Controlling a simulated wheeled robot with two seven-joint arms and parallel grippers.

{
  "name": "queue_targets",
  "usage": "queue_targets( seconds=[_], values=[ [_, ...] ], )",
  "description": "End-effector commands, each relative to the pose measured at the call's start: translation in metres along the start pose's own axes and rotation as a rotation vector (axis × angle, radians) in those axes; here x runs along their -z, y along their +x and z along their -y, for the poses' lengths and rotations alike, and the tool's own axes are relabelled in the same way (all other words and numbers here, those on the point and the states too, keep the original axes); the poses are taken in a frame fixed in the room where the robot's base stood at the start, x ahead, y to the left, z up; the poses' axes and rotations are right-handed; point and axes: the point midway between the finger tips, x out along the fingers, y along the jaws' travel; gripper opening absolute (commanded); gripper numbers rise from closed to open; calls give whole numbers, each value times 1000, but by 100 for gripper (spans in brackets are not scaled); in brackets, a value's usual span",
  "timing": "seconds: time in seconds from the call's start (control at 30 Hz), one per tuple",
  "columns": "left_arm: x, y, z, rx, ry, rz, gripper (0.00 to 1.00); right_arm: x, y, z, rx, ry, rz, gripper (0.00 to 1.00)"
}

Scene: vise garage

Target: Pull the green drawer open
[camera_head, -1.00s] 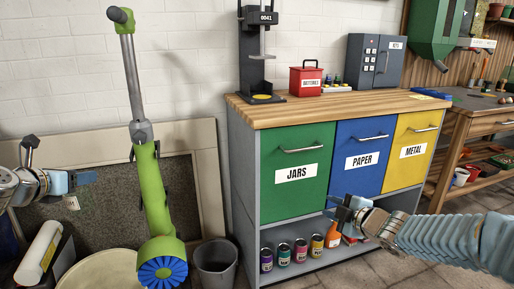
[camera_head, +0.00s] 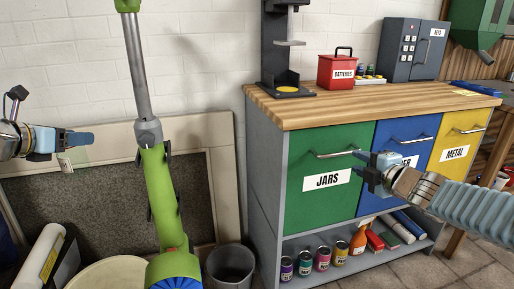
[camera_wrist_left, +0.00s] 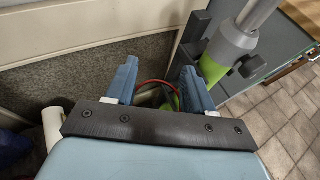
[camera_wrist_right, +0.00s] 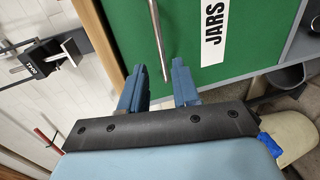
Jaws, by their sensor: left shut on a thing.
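The green drawer (camera_head: 310,205), labelled JARS, is closed in the cabinet, left of the blue one. Its silver bar handle (camera_head: 335,154) runs across its upper front. In the right wrist view the handle (camera_wrist_right: 157,38) lies just beyond the gap between the fingers. My right gripper (camera_head: 372,171) is open and empty near the handle's right end, apart from it. My left gripper (camera_head: 82,140) is far to the left. Its fingers (camera_wrist_left: 158,85) are shut on a small clear thing (camera_head: 74,158) with a thin red and dark edge, possibly safety glasses.
A blue drawer (camera_head: 395,190) and a yellow METAL drawer (camera_head: 478,135) stand to the right. A green trimmer-like tool (camera_head: 162,200) and a dark bin (camera_head: 230,268) stand left of the cabinet. A red BATTERIES box (camera_head: 337,70) is on top.

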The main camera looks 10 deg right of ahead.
Motion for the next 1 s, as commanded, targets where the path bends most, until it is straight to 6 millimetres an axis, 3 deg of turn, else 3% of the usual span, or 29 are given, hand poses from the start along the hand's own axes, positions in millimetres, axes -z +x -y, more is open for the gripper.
queue_targets(
  seconds=[0.2, 0.4, 0.6, 0.83, 1.0],
  values=[
    [11, 5, 0, 0, 0, 1, 12, 0, 50, 4, 1, 2, -3, 31],
    [15, 6, 0, 0, 0, 1, 12, 0, 82, 2, 1, 1, -2, 31],
    [16, 7, 0, 0, 0, 1, 12, 1, 93, 0, 0, 2, -1, 31],
    [15, 6, 0, 0, 0, 1, 12, 0, 94, 0, 0, 1, -1, 31],
    [15, 6, 0, 0, 0, 1, 12, 0, 93, 0, 0, 1, -1, 5]
  ],
)
